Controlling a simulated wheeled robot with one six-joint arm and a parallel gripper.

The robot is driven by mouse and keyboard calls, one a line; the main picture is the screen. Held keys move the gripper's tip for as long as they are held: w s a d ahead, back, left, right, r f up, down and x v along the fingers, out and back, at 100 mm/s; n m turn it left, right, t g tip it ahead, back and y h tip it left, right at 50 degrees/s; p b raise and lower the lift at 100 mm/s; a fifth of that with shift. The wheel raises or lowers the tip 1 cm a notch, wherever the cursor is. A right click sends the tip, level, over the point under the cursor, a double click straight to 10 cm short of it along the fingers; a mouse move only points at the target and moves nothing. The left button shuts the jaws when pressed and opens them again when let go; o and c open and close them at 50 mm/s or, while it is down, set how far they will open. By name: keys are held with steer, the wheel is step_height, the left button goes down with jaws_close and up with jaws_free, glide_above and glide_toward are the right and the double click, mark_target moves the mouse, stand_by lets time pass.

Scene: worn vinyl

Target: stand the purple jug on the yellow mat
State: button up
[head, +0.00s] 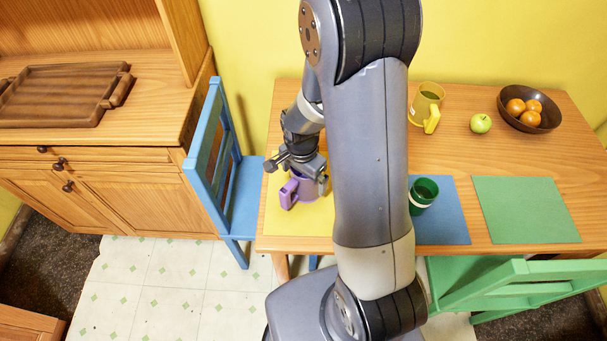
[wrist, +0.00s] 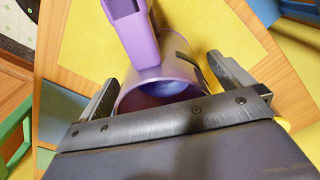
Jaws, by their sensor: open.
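The purple jug (head: 306,190) appears to stand upright on the yellow mat (head: 318,222) at the table's left end. Its handle points to the left and front in the head view. My gripper (head: 300,172) is at the jug's top, partly hiding its rim. In the wrist view, the jug (wrist: 178,62) lies between the two fingers of my gripper (wrist: 165,88), its open mouth towards the camera. The fingers are apart, one on each side of the jug. Whether either touches its wall, I cannot tell. The yellow mat (wrist: 235,35) shows beyond it.
A green cup (head: 423,194) stands on the blue mat (head: 447,225); the green mat (head: 527,210) is bare. A yellow jug (head: 425,104), a green apple (head: 480,123) and a bowl of oranges (head: 549,118) stand farther back. A blue chair (head: 240,195) is left of the table.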

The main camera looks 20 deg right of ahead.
steer(key=shift+r, duration=0.2)
step_height(320, 180, up, 8)
steer(key=p, duration=0.5)
steer(key=shift+a+f+p, duration=0.15)
steer(key=shift+p, duration=0.2)
stand_by(0.7)
steer(key=shift+s, duration=0.1)
step_height(320, 180, up, 11)
steer(key=shift+s+a+b, duration=0.15)
steer(key=shift+a+b, duration=0.05)
steer(key=shift+b, duration=0.2)
stand_by(0.4)
steer(key=shift+f, duration=0.2)
step_height(320, 180, down, 11)
steer(key=shift+d, duration=0.2)
stand_by(0.5)
stand_by(0.3)
